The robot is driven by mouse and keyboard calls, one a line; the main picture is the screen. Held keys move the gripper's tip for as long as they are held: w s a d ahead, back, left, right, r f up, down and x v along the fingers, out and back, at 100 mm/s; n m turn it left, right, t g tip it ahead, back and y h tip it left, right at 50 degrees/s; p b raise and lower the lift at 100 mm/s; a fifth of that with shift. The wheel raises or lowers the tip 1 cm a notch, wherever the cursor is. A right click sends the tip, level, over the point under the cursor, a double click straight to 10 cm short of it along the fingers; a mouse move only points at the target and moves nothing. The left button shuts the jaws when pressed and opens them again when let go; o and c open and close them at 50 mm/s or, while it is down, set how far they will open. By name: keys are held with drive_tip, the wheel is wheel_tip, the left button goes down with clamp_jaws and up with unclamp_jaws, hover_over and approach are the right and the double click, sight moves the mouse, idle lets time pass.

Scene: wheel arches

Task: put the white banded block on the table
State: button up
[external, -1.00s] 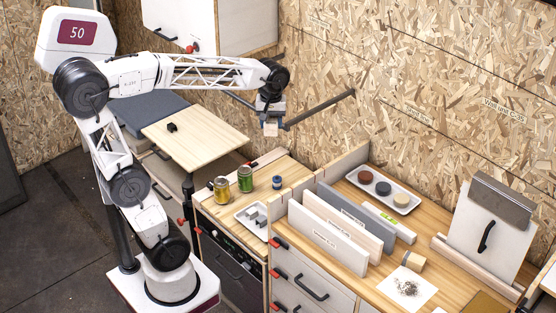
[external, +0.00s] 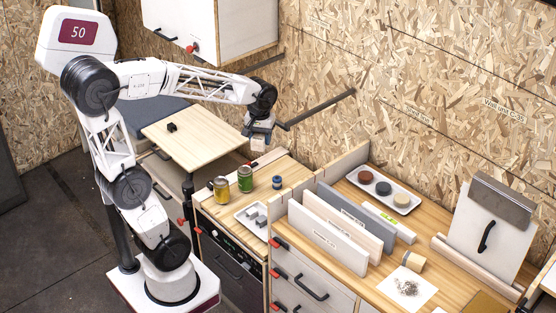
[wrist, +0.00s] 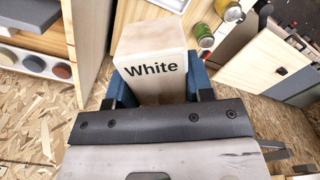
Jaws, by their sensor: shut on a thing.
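The white banded block (wrist: 152,45) is a pale block with the word "White" on a light band, seen in the wrist view. My gripper (wrist: 158,88) is shut on it, with a blue finger on each side. In the external view my gripper (external: 258,133) holds the block (external: 258,144) in the air, right of the table and behind the counter with the cans. The table (external: 205,148) is a light wooden top at centre left; it also shows at the right of the wrist view (wrist: 255,72). The block's underside is hidden.
A small black object (external: 171,127) lies on the table. A yellow can (external: 221,190), a green can (external: 245,179) and a blue item (external: 277,182) stand on the counter, beside a tray of grey pieces (external: 252,219). A wall cabinet (external: 235,25) hangs above. Most of the tabletop is clear.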

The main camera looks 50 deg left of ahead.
drive_tip(key=s+a+f+m, duration=0.2)
drive_tip(key=a+f+m, duration=0.5)
drive_tip(key=a+f, duration=0.65)
drive_tip(key=s+a+f+m, duration=0.5)
drive_tip(key=f, duration=0.3)
drive_tip(key=s+a+f+m, duration=0.4)
drive_tip(key=s+a+f, duration=0.15)
drive_tip(key=f, duration=0.35)
drive_tip(key=w+a+f+n, duration=0.2)
drive_tip(key=w+a+n, duration=0.2)
drive_tip(key=a, duration=0.7)
drive_tip(key=w+a+f+n, duration=0.2)
drive_tip(key=w+a+n, duration=0.3)
drive_tip(key=a, duration=0.6)
drive_tip(key=shift+w, duration=0.9)
hover_over(197, 150)
drive_tip(key=shift+f, duration=0.7)
drive_tip(key=shift+f, duration=1.75)
